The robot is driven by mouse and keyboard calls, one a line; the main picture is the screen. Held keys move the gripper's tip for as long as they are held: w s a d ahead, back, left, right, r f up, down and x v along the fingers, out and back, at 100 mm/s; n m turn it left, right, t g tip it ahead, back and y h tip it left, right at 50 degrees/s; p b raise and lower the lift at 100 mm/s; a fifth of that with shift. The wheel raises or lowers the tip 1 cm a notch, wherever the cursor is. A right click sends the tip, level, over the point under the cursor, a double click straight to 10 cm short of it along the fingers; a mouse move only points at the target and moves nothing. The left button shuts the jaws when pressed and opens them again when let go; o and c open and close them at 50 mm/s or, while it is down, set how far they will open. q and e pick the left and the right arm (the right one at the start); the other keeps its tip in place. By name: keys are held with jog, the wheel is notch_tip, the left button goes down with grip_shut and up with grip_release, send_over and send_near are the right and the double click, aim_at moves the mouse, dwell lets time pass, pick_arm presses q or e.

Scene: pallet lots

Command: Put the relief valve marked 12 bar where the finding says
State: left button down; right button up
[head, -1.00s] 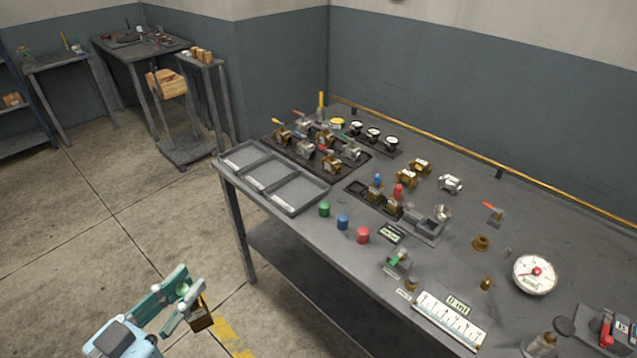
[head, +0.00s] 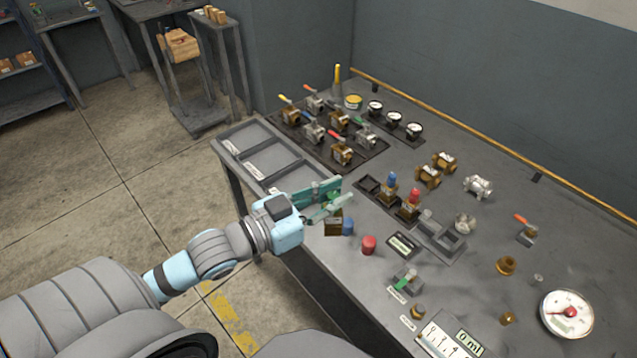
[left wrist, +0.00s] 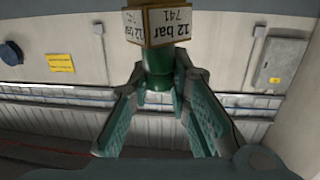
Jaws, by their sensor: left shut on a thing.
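My left gripper (head: 326,204) is over the near edge of the bench, shut on the relief valve (head: 333,228). In the left wrist view, the valve's labels (left wrist: 172,27) read "12 bar" and "741" upside down in the picture. Its green cap end (left wrist: 158,72) is between the fingers (left wrist: 160,85). A grey three-compartment tray (head: 243,160) lies just beyond the gripper on the bench's left end, with a small label on each compartment, too small to read. Two valves, one blue-topped (head: 389,190) and one red-topped (head: 409,206), stand in a black rack. My right gripper is not in view.
Several lever valves (head: 341,152) fill a black tray (head: 372,165) behind the three-compartment tray. A round gauge (head: 567,313) lies at right.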

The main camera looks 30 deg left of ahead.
pick_arm(q)
jog(key=w+a+r+n+y+b, duration=0.2)
jog(key=w+a+n+y, duration=0.35)
jog(key=a, duration=0.55)
jog(key=w+a+r+n+y+b, duration=0.1)
jog(key=w+a+n+y+b, duration=0.15)
jog(key=w+a+y, duration=0.55)
jog(key=shift+t+h, duration=0.3)
jog(key=shift+h, duration=0.55)
jog(key=a+f+b, duration=0.1)
jog(key=f+b, duration=0.1)
jog(key=f, duration=0.4)
jog(key=a+f+b, duration=0.1)
jog(key=f, duration=0.5)
jog(key=a+f+b, duration=0.1)
jog(key=f+b, duration=0.1)
jog(key=f, duration=0.5)
jog(key=shift+b, duration=0.35)
jog(key=shift+r, duration=0.1)
jog(key=c, duration=1.5)
grip_release()
jog(key=v, duration=1.2)
